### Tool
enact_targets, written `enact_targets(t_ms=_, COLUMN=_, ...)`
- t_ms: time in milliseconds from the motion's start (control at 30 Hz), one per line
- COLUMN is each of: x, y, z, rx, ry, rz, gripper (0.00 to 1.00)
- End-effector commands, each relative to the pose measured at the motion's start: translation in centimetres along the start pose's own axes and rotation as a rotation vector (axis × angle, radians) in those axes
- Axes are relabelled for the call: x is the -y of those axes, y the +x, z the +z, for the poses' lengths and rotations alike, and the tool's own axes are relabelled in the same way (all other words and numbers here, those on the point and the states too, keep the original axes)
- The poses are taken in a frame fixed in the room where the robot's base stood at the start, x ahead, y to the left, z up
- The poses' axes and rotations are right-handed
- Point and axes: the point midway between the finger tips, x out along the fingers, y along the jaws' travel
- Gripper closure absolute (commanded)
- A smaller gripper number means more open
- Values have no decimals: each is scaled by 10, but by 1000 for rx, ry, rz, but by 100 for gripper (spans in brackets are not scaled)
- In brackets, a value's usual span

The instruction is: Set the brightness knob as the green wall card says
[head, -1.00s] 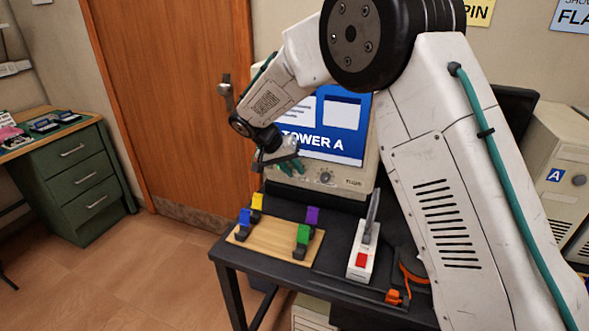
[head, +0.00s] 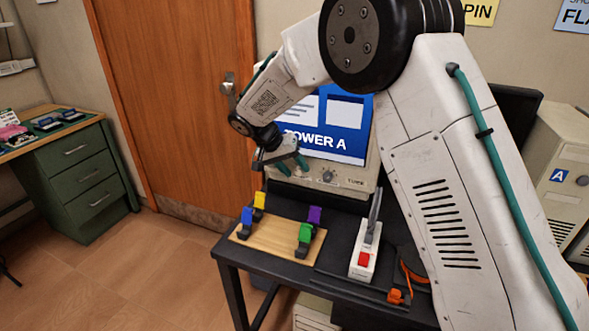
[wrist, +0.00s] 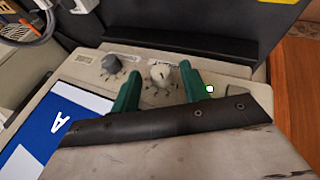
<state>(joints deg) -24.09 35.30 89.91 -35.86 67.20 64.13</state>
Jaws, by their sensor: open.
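The beige monitor (head: 352,170) stands on the black table with a blue "TOWER A" screen (head: 325,130). I cannot read which is the brightness knob. My gripper (head: 292,168) is open, its green fingers (wrist: 158,86) on either side of the cream knob. Whether they touch it cannot be told. In the head view the grey knob (head: 328,175) shows right of my gripper; the cream knob is not clearly visible. No green wall card is in view.
A wooden board (head: 270,245) with several coloured clips lies in front of the monitor. A white switch box (head: 363,258) with a red button and upright lever stands beside it. Partly cropped yellow (head: 482,10) and blue (head: 572,14) cards hang on the wall.

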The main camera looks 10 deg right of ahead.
Motion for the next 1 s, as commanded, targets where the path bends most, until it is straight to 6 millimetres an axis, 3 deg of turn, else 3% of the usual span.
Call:
enact_targets(t_ms=433, x=1, y=-67, z=2, rx=-1, ry=-1, rz=-2, gripper=55)
enact_targets(t_ms=1000, x=2, y=-75, z=3, rx=-1, ry=-3, rz=-1, gripper=55)
